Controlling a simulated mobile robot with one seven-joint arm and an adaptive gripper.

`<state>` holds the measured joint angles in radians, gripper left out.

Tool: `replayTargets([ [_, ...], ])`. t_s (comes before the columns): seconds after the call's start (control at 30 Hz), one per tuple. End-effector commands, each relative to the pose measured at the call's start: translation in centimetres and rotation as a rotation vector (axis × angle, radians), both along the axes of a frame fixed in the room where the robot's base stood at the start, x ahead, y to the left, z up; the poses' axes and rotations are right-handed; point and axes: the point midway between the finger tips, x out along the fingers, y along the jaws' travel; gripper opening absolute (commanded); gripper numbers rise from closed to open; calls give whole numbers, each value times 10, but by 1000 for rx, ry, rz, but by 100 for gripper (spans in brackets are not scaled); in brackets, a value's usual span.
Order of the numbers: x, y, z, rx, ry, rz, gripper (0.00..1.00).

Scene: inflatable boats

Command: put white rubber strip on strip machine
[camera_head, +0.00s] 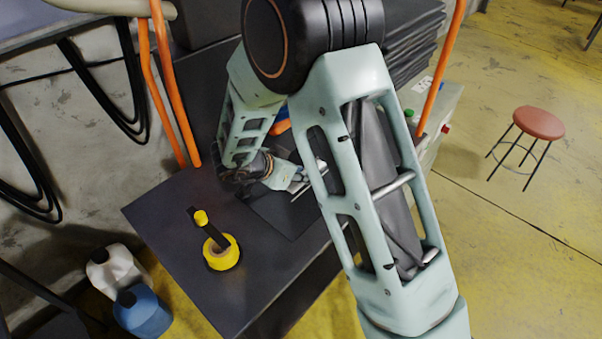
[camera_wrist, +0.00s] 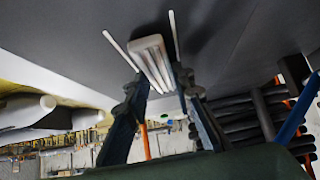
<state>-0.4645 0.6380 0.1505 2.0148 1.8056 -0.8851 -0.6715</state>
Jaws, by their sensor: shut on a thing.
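A white ribbed rubber strip (camera_wrist: 151,60) sits between the two fingers of my gripper (camera_wrist: 160,88) in the wrist view. The gripper is shut on it, with a dark flat surface (camera_wrist: 235,45) beyond. Two thin pale rods show on either side of the strip. In the head view my gripper (camera_head: 298,184) is low over the dark table (camera_head: 190,262), partly hidden by my arm. The strip cannot be made out clearly there. A pale green box with red and green buttons (camera_head: 442,106), possibly part of the strip machine, stands behind my arm.
Orange tubes (camera_head: 172,95) rise at the back. White (camera_head: 113,270) and blue (camera_head: 142,312) jugs are at lower left. A red stool (camera_head: 538,123) stands on open floor at right.

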Motion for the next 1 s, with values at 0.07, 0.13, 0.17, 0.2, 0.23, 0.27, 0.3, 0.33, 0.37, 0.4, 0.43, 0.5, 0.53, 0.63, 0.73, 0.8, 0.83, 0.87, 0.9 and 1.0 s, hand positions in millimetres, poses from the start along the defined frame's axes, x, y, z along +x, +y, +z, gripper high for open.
replayTargets([
  [0.07, 0, 0, 1, 1, 0, 1, 0],
  [0.13, 0, 0, 1, 1, 0, 1, 0],
  [0.17, 0, 0, 0, 1, 0, 1, 0],
  [0.2, 0, 0, 0, 0, 0, 0, 0],
  [0.23, 0, 0, -1, 0, 0, 0, 0],
  [0.27, 0, 0, -2, 0, 0, 0, 0],
  [0.3, 0, 0, -2, 1, 0, 1, 25],
  [0.33, 0, 0, -2, 1, 0, 1, 28],
  [0.37, 0, 0, -2, 1, 0, 1, 31],
  [0.4, 0, 0, -2, 1, 0, 1, 36],
  [0.43, 0, 0, -2, 1, 0, 1, 39],
  [0.5, 0, 0, -2, 1, 0, 1, 40],
  [0.53, 0, 0, -2, 1, 0, 1, 40],
  [0.63, 0, 0, -2, 1, 0, 1, 40],
  [0.73, 0, 0, -1, 1, -1, 0, 40],
  [0.8, 0, 0, 2, 1, -1, 0, 40],
  [0.83, -2, 2, 4, 1, -1, 1, 40],
  [0.87, -4, 5, 7, 2, -1, 2, 40],
  [0.9, -6, 8, 12, 3, -2, 2, 40],
  [1.0, -17, 18, 27, 2, -2, 4, 40],
])
